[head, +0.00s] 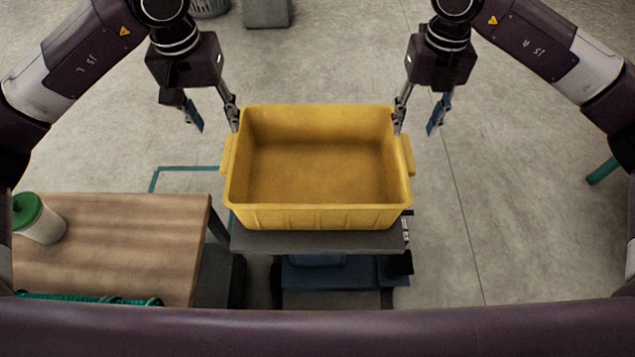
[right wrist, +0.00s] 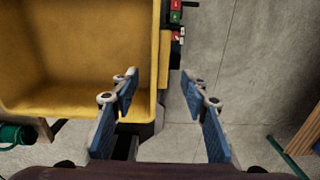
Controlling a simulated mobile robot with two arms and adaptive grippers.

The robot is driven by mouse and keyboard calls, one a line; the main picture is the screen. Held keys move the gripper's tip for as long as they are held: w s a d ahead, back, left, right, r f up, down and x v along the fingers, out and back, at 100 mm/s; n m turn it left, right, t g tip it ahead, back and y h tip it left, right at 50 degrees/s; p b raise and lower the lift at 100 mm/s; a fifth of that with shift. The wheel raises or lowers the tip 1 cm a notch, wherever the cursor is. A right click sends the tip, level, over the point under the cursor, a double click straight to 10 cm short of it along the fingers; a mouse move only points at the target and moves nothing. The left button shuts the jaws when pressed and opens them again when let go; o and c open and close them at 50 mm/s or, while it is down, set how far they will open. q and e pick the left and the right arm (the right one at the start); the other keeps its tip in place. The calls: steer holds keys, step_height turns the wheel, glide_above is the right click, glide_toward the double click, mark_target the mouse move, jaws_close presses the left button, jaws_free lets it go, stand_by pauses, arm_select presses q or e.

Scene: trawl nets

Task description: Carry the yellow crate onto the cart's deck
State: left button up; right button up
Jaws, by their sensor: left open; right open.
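The yellow crate (head: 318,216) is empty and upright in the middle of the head view. It appears to rest on a flat grey deck (head: 300,242) with blue parts below, seemingly the cart. My left gripper (head: 215,120) is open and empty at the crate's far left corner. My right gripper (head: 417,122) is open and empty at the far right corner. In the right wrist view, its fingers (right wrist: 160,88) lie either side of the yellow crate's wall (right wrist: 152,75); contact and height cannot be told.
A wooden table (head: 120,240) stands left of the crate, bearing a green-lidded white container (head: 38,218) and green rope (head: 90,299). A grey box (head: 267,12) is at the back. Red and green buttons (right wrist: 176,12) show beside the crate. The floor to the right is mostly clear.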

steer(key=shift+r, duration=1.25)
